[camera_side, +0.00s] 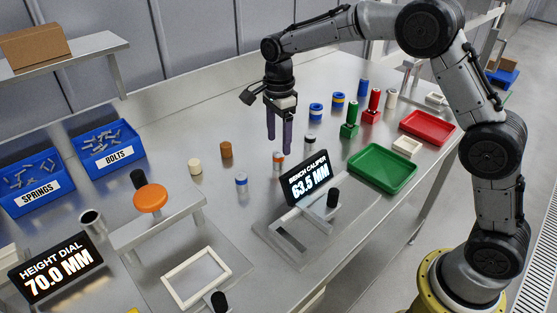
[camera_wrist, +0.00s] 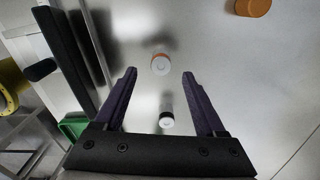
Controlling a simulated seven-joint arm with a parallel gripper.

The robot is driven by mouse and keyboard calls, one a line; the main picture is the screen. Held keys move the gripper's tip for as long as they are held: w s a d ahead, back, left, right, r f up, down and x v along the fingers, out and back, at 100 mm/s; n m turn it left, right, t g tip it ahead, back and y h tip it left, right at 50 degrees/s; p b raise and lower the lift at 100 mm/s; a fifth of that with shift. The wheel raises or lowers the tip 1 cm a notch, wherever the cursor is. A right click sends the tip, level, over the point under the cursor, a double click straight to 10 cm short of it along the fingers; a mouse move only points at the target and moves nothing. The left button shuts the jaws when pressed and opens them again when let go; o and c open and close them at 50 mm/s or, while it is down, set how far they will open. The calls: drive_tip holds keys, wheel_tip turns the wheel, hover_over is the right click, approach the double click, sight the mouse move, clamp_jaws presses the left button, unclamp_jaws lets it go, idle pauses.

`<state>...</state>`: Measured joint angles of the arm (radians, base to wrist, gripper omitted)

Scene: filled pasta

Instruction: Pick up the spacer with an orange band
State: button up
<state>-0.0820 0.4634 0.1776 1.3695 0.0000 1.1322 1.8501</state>
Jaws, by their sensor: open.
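The spacer with an orange band (camera_side: 278,161) is a small upright cylinder with a pale top on the metal bench. In the wrist view the orange-banded spacer (camera_wrist: 160,65) shows between and slightly beyond my fingertips. My gripper (camera_side: 279,144) points down, open and empty, with its dark purple fingers just above that spacer in the side view. The fingers of my gripper (camera_wrist: 159,76) are wide apart in the wrist view. A black-banded white spacer (camera_side: 309,142) stands nearby, and it also shows nearer the gripper body in the wrist view (camera_wrist: 167,119).
A bench caliper with a display (camera_side: 308,178) stands close at the right front. A blue-banded spacer (camera_side: 241,180), a brown cylinder (camera_side: 226,150) and a cream one (camera_side: 195,167) stand to the left. Green (camera_side: 383,169) and red (camera_side: 428,128) trays lie to the right.

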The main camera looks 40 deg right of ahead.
sight(278, 154)
drive_tip(key=shift+w+f, duration=0.1)
drive_tip(key=shift+f, duration=2.9)
clamp_jaws()
